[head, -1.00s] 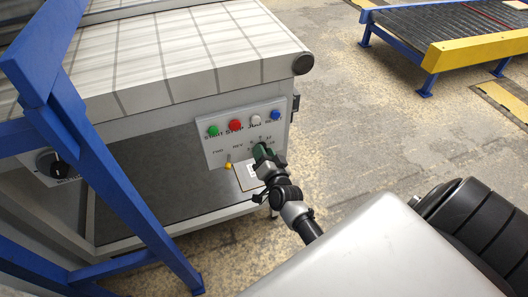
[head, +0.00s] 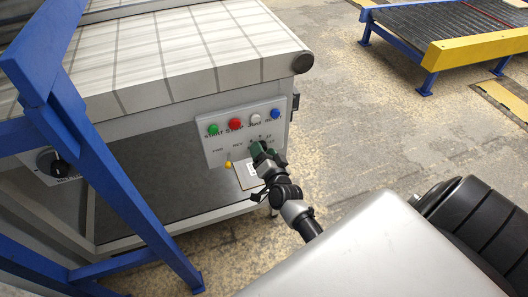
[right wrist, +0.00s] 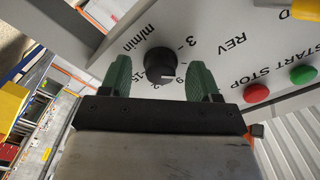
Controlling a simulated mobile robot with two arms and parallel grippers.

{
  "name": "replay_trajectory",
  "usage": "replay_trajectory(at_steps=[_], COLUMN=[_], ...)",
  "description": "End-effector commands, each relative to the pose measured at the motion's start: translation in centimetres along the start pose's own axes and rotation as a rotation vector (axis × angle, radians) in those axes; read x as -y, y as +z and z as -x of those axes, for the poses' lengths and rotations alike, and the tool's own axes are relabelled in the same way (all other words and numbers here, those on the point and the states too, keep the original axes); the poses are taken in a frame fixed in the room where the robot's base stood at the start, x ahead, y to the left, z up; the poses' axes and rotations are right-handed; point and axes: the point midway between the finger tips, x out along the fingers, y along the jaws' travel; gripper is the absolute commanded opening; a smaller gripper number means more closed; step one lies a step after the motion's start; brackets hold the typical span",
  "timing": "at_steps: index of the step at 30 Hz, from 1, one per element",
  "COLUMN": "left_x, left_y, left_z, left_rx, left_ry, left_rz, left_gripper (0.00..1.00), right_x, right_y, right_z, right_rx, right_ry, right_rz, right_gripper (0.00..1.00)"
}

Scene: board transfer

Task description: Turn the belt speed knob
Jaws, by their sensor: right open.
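The belt speed knob (right wrist: 160,64) is a small round black knob with a pale mark on its lower right edge in the right wrist view. Its dial is printed with numbers and "m/min". My right gripper (right wrist: 160,82) is open, with one green finger on each side of the knob and a gap to it. In the head view my right gripper (head: 262,150) is at the lower right of the control panel (head: 217,152) and hides the knob. My left gripper is not in view.
Above the knob sit green (head: 213,130), red (head: 235,125), white and blue buttons. A yellow lever (head: 228,164) is to the left. The white belt (head: 180,50) runs above the panel. A blue frame (head: 110,160) stands at left.

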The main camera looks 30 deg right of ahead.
Motion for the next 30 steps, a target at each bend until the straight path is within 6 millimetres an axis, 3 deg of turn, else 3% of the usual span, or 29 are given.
replay_trajectory(at_steps=[8, 21, 30], left_x=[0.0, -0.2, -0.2], left_y=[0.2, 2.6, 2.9], left_z=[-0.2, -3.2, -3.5], left_rx=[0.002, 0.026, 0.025], left_ry=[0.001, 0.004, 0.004], left_rz=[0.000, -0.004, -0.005], left_gripper=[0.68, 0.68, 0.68], right_x=[0.0, 0.0, 0.0], right_y=[0.0, 0.0, 0.0], right_z=[1.6, 9.6, 10.8], right_rx=[0.001, 0.001, -0.001], right_ry=[0.001, 0.001, -0.001], right_rz=[0.000, 0.001, 0.000], right_gripper=[0.62, 0.62, 0.62])
